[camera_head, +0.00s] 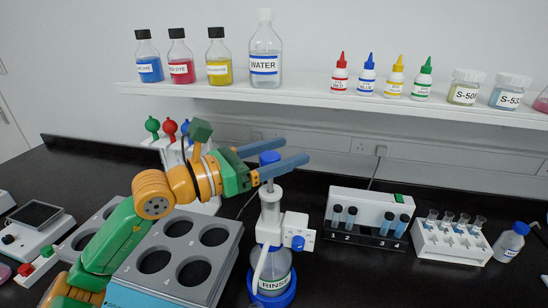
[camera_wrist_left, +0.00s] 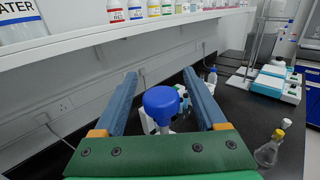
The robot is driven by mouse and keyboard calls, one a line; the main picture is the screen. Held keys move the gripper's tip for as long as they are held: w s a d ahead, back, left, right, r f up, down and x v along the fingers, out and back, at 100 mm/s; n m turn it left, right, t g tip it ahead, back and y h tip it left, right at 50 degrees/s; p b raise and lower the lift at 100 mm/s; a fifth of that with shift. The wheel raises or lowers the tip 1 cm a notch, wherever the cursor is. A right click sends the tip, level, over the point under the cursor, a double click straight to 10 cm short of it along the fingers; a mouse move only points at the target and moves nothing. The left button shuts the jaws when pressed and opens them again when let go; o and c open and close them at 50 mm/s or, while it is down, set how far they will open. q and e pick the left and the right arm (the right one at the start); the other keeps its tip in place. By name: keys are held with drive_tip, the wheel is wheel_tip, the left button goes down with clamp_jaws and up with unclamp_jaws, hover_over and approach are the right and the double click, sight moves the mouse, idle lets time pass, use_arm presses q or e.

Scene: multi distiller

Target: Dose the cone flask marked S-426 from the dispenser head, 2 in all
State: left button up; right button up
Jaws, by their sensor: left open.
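The dispenser stands on the black bench in the head view: a bottle labelled RINSE (camera_head: 272,272) in a blue base, with a white dispenser head (camera_head: 270,205) and a blue knob (camera_head: 269,157) on top. My left gripper (camera_head: 296,146) is open, its two blue-grey fingers on either side of the knob. In the left wrist view the knob (camera_wrist_left: 162,103) shows between the open fingers (camera_wrist_left: 160,74), with gaps at both sides. A cone flask (camera_wrist_left: 266,154) with a yellow cap stands at the right there; its marking is unreadable. My right gripper is not in view.
A grey rack with round wells (camera_head: 180,245) stands left of the dispenser. A numbered vial block (camera_head: 368,235) and a white tube rack (camera_head: 450,242) stand to the right, beside a blue-capped bottle (camera_head: 510,243). A white shelf (camera_head: 300,97) with bottles runs above the bench.

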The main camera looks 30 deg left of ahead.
sight(262, 161)
use_arm(q)
drive_tip(key=b+v, duration=0.4)
drive_tip(key=v, duration=0.1)
drive_tip(key=shift+s+a+f, duration=0.1)
drive_tip(key=shift+f, duration=0.3)
drive_tip(key=shift+s+a+r+b, duration=0.3)
drive_tip(key=shift+s+b, duration=0.1)
drive_tip(key=shift+s, duration=0.15)
drive_tip(key=shift+c, duration=0.2)
